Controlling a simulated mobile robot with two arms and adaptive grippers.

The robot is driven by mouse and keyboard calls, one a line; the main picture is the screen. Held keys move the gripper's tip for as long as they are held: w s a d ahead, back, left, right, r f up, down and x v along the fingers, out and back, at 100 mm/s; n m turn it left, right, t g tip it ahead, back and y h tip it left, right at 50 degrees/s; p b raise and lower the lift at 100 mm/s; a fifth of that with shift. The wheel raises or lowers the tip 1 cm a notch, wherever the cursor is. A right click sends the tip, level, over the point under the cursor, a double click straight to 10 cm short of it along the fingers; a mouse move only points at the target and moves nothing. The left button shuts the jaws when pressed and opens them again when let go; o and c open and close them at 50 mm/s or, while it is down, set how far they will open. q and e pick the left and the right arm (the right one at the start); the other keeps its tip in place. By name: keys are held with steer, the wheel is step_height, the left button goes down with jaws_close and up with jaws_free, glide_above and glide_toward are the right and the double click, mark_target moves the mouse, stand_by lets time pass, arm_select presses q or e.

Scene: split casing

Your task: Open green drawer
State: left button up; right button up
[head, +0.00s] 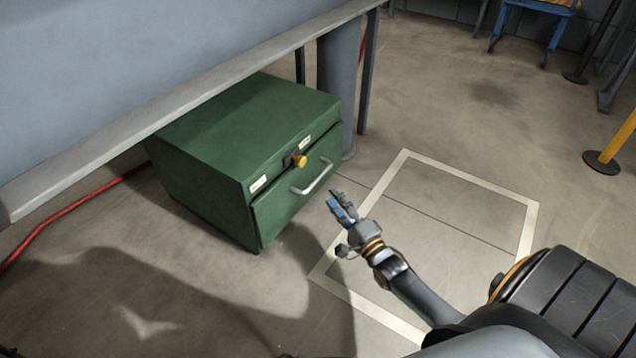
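The green drawer (290,202) is the front of a green metal cabinet (245,120) on the floor, left of the picture's middle. Its front sits closed against the cabinet body. My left gripper is not in the picture.
A grey bench (200,90) overhangs the cabinet's back, with a round grey column (340,80) beside it. A red cable (75,212) runs along the floor at left. A white taped rectangle (470,175) marks bare floor at right. A yellow post (612,145) stands far right.

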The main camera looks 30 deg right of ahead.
mark_target(318, 176)
steer(key=w+b, duration=0.1)
steer(key=w, duration=0.2)
steer(key=w+r+b, duration=0.1)
steer(key=w+b, duration=0.1)
steer(key=w, duration=0.1)
steer(key=w+b, duration=0.1)
steer(key=w, duration=0.2)
steer(key=shift+r, duration=0.2)
steer(key=shift+s, duration=0.1)
jaws_close()
